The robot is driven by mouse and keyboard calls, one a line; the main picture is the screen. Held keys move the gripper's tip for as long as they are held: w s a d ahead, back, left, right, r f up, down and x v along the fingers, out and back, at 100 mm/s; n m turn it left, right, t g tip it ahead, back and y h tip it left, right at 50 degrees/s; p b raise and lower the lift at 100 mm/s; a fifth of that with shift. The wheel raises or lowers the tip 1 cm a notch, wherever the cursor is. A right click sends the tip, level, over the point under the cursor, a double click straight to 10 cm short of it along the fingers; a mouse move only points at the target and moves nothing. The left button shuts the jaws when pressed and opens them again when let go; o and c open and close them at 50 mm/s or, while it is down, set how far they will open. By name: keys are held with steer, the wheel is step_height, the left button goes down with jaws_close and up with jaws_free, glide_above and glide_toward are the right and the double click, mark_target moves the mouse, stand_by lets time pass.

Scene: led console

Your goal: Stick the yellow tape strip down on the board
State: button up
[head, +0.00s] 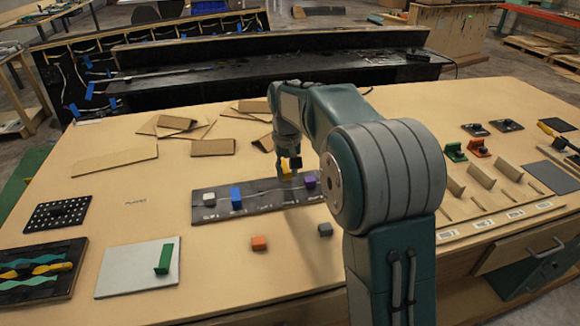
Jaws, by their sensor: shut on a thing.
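A dark board (72,285) lies at the lower left corner, with wavy teal strips on it. A wavy yellow strip (50,267) lies across its middle, between the teal ones; I cannot tell whether it is stuck flat. My gripper (289,167) is far to the right of it, low over a dark labelled rail (265,196). It is shut on a small yellow block (283,168), partly hidden by the fingers. I cannot tell whether the block touches the rail.
The rail bears white (209,199), blue (236,197) and purple (310,182) blocks. Orange (259,243) and grey (325,230) blocks lie in front. A pale panel (130,273) carries a green block (165,256). Cardboard pieces lie behind; slotted dividers (480,176) stand right.

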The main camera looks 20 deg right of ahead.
mark_target(289, 198)
steer(key=f, duration=0.5)
steer(key=shift+d, duration=0.3)
steer(key=shift+a+f, duration=0.1)
steer(key=shift+f, duration=0.05)
steer(key=shift+a, duration=0.1)
steer(key=shift+s+d, duration=0.1)
steer(key=shift+d, duration=0.1)
steer(key=shift+a, duration=0.1)
stand_by(0.6)
steer(key=shift+f, duration=0.75)
stand_by(1.5)
steer(key=o, duration=0.8)
steer(key=shift+o, duration=0.2)
